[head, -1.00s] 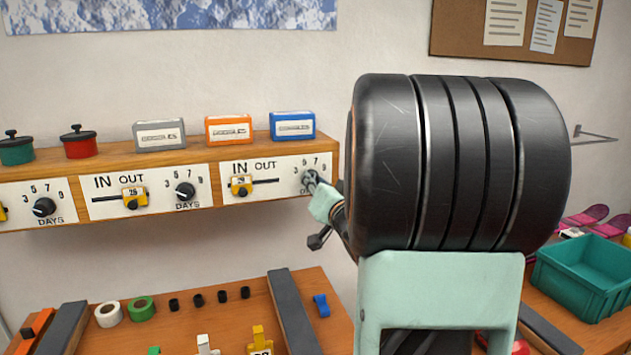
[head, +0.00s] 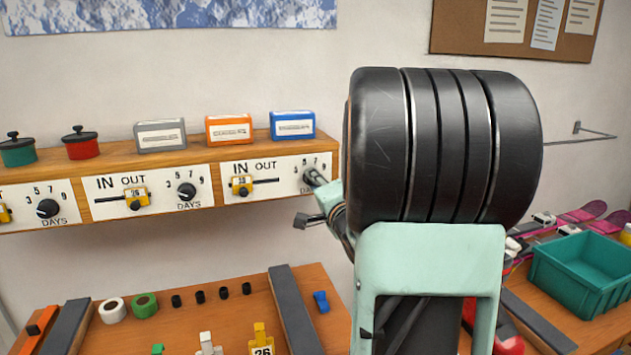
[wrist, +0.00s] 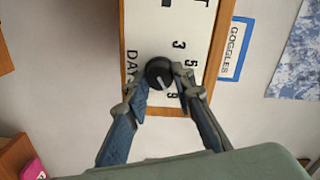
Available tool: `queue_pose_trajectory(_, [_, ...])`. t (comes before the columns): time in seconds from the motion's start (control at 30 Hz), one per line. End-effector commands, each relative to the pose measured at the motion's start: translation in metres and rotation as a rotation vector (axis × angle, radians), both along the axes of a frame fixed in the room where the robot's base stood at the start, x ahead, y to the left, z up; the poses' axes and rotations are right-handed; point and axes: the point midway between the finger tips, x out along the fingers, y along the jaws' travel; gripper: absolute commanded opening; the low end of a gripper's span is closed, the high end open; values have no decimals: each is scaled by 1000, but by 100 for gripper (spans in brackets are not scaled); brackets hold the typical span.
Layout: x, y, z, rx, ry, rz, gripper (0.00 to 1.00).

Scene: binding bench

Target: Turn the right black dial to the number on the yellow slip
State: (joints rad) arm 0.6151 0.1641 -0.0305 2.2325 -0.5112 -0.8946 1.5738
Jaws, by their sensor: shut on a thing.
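The right black dial (wrist: 158,72) is on the white panel (wrist: 150,25) at the shelf's right end. In the wrist view my gripper (wrist: 161,85) is shut on it, one finger on each side. A pale pointer line shows on the dial, slanting toward the side of the printed numbers; the exact number is unclear, and a finger hides part of the scale. In the head view my gripper (head: 318,183) covers most of this dial. Yellow slips with numbers sit on the panel sliders, one on the right panel (head: 242,185); its number is too small to read surely.
Another black dial (head: 187,191) is on the middle panel and one more (head: 47,208) on the left. Grey, orange and blue boxes (head: 293,126) and two lidded pots (head: 80,143) stand on the shelf. A teal bin (head: 580,275) is at right.

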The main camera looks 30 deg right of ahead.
Motion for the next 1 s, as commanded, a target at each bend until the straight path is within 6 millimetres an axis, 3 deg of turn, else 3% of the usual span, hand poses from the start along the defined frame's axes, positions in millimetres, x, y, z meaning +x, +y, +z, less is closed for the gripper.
queue_pose_trajectory(0.67, [0, 0, 3, 53, -20, 0, 0])
queue_pose_trajectory(0.7, [0, 0, 3, 53, -20, 0, 27])
queue_pose_trajectory(0.83, [0, 0, 2, 53, -18, 0, 41])
queue_pose_trajectory(1.0, [0, 0, 1, 53, -16, 0, 41])
